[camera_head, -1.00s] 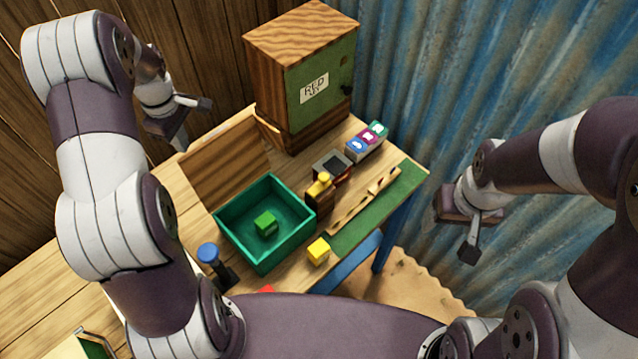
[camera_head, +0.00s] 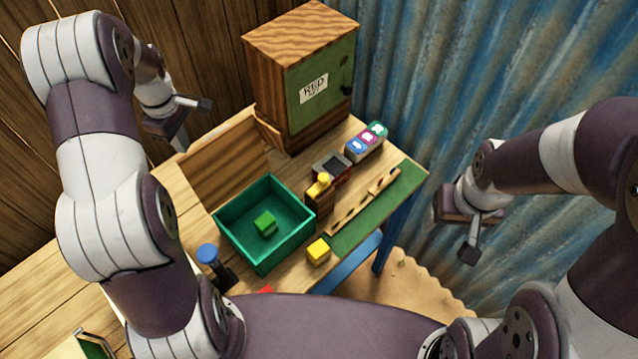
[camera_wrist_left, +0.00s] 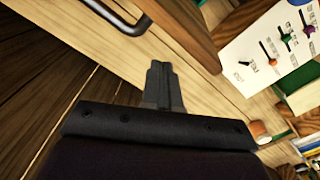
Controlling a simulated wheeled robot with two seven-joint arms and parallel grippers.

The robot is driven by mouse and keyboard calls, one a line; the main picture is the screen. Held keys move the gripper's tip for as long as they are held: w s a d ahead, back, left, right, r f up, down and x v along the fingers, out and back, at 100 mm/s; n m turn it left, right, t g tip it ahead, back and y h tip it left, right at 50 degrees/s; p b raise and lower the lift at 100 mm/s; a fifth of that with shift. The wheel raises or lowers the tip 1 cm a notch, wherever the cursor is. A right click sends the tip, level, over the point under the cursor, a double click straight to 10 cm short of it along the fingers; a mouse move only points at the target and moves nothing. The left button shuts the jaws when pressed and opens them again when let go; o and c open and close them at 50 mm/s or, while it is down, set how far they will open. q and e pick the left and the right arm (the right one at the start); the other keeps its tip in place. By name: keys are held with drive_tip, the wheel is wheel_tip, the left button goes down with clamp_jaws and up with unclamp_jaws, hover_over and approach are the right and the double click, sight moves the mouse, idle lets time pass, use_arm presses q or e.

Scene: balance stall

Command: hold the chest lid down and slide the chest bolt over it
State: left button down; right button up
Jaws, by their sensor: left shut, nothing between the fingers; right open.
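I cannot tell for sure which thing is the chest; no lid or bolt shows clearly. A pale wooden piece with a green part and a metal bar (camera_head: 88,340) is cut off at the bottom left of the head view. My left gripper (camera_head: 182,138) is shut and empty, above the bench's far left side. In the left wrist view its fingers (camera_wrist_left: 163,84) are together, with planks and wood behind them. My right gripper (camera_head: 468,248) is open and empty, to the right of the bench, in front of the blue wall.
The bench holds a green tray (camera_head: 222,222) with a green cube (camera_head: 265,222), a wooden cabinet (camera_head: 283,52), a yellow cube (camera_head: 318,251), a blue-topped knob (camera_head: 207,253) and a button block (camera_head: 367,140). A white panel with sliders (camera_wrist_left: 265,50) shows in the wrist view.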

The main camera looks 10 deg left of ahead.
idle(0.5)
use_arm(q)
drive_tip(key=shift+s+d, duration=3.7)
drive_tip(key=shift+d, duration=0.95)
wheel_tip(320, 180, up, 7)
drive_tip(key=s+d+p, duration=0.2)
drive_tip(key=p, duration=0.4)
drive_tip(key=shift+d+p, duration=0.15)
drive_tip(key=shift+p, duration=0.25)
drive_tip(key=shift+w, duration=0.1)
